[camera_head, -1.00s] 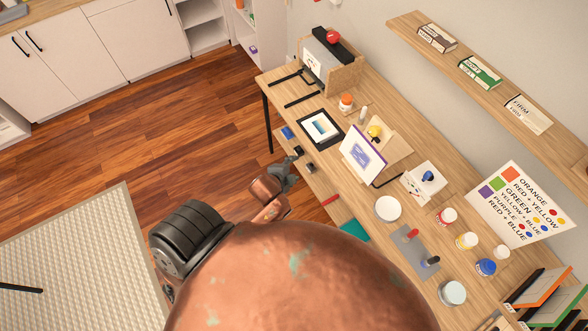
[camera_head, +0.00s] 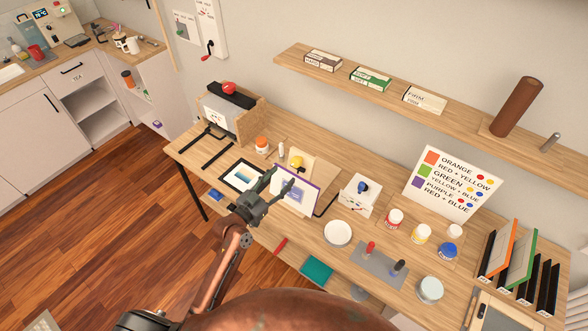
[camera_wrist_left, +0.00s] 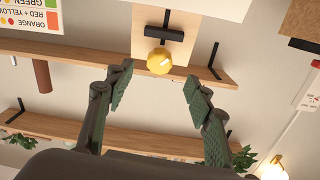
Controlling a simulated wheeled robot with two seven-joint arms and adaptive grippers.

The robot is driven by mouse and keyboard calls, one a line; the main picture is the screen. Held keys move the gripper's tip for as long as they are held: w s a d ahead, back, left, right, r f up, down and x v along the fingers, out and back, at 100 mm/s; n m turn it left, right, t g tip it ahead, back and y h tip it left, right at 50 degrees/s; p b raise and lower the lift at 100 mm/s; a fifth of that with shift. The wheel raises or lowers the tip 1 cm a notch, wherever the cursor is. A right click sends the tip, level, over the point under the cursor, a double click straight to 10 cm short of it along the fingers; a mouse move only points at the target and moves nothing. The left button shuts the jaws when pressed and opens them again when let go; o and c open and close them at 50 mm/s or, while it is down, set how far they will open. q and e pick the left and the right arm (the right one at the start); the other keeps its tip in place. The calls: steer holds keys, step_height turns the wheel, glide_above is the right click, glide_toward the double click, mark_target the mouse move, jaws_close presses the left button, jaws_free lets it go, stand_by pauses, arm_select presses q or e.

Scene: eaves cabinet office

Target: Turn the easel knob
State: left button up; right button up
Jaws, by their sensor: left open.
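The easel (camera_head: 310,176) stands on the desk with a purple-edged picture (camera_head: 296,194) on its front. A round yellow knob (camera_head: 296,162) sits near its top. In the left wrist view the yellow knob (camera_wrist_left: 159,61) is in front of a dark bar on a pale wood panel (camera_wrist_left: 176,22). My left gripper (camera_head: 279,182) is open in front of the picture, apart from the knob. In the left wrist view its two fingers (camera_wrist_left: 158,86) are spread wide with nothing between them, and the knob appears just beyond the gap. My right gripper is not in view.
A tablet-like panel (camera_head: 242,176) and an orange-lidded jar (camera_head: 262,145) lie left of the easel. A wall shelf (camera_head: 385,90) runs above.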

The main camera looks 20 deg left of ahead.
mark_target(294, 164)
arm_select(q)
steer(key=p+x, duration=0.1)
steer(key=x, duration=0.6)
steer(key=shift+w+d, duration=0.15)
steer(key=shift+w, duration=0.2)
steer(key=c, duration=1.2)
steer(key=shift+o, duration=0.2)
steer(key=shift+p, duration=0.3)
steer(key=shift+r, duration=0.1)
